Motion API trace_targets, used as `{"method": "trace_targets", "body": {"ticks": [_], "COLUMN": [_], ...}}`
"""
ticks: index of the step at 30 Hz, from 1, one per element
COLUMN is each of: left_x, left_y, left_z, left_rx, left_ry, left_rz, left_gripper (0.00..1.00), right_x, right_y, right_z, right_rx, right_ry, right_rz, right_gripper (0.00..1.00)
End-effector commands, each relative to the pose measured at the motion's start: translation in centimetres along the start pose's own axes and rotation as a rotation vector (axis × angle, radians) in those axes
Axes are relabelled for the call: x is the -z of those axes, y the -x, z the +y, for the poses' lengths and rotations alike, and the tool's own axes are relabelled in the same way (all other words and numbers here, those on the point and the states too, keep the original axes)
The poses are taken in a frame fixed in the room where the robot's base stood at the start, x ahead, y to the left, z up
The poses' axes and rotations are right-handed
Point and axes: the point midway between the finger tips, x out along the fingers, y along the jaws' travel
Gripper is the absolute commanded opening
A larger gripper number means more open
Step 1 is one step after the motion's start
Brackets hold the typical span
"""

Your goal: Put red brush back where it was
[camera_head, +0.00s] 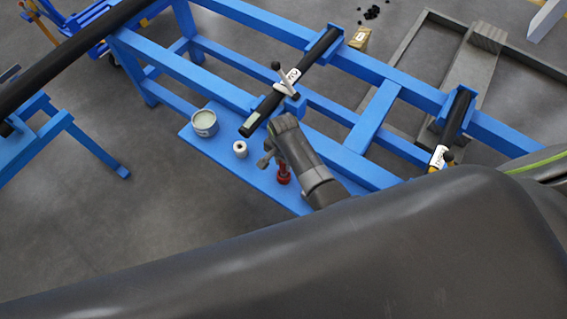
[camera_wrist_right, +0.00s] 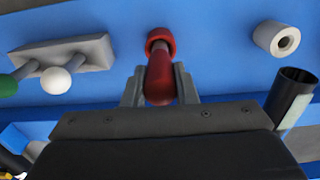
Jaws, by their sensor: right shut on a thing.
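The red brush (camera_wrist_right: 160,75) is between the fingers of my right gripper (camera_wrist_right: 160,90) in the right wrist view, its rounded handle end toward the camera and a wider red ring at its far end. In the head view the red brush (camera_head: 283,174) shows beside my right gripper (camera_head: 270,158), upright over the blue shelf (camera_head: 235,168). I cannot tell whether its lower end touches the shelf. My right gripper is shut on the brush. My left gripper is not in view.
A tin (camera_head: 204,123) and a white roll (camera_head: 240,149) stand on the shelf left of the brush. A grey holder (camera_wrist_right: 65,52) with white and green ends is at left in the wrist view. Black tubes (camera_head: 290,85) lie across the blue frame above.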

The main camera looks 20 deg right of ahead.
Motion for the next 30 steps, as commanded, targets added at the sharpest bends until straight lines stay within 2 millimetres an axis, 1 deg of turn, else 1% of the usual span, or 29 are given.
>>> {"method": "trace_targets", "body": {"ticks": [1,3,11,15,16,21,30], "left_x": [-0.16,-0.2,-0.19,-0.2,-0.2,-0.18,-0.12], "left_y": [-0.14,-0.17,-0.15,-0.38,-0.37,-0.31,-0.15], "left_z": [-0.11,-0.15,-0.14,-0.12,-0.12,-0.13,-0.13], "left_rx": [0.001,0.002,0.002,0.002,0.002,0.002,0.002], "left_ry": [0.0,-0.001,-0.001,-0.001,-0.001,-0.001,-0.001], "left_rz": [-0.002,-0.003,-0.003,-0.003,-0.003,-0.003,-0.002], "left_gripper": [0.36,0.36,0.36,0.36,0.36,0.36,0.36], "right_x": [0.04,0.03,0.03,0.02,0.02,0.02,0.01], "right_y": [-0.6,-1.0,-1.1,-1.48,-1.49,-1.42,-1.19], "right_z": [-0.01,-0.02,-0.05,-0.05,-0.05,-0.03,-0.03], "right_rx": [0.0,0.0,0.002,0.002,0.002,0.001,0.002], "right_ry": [0.0,0.0,0.0,0.0,0.0,0.0,0.0], "right_rz": [0.0,0.0,0.001,0.001,0.001,0.001,0.001], "right_gripper": [0.03,0.03,0.03,0.03,0.27,0.47,0.47]}}
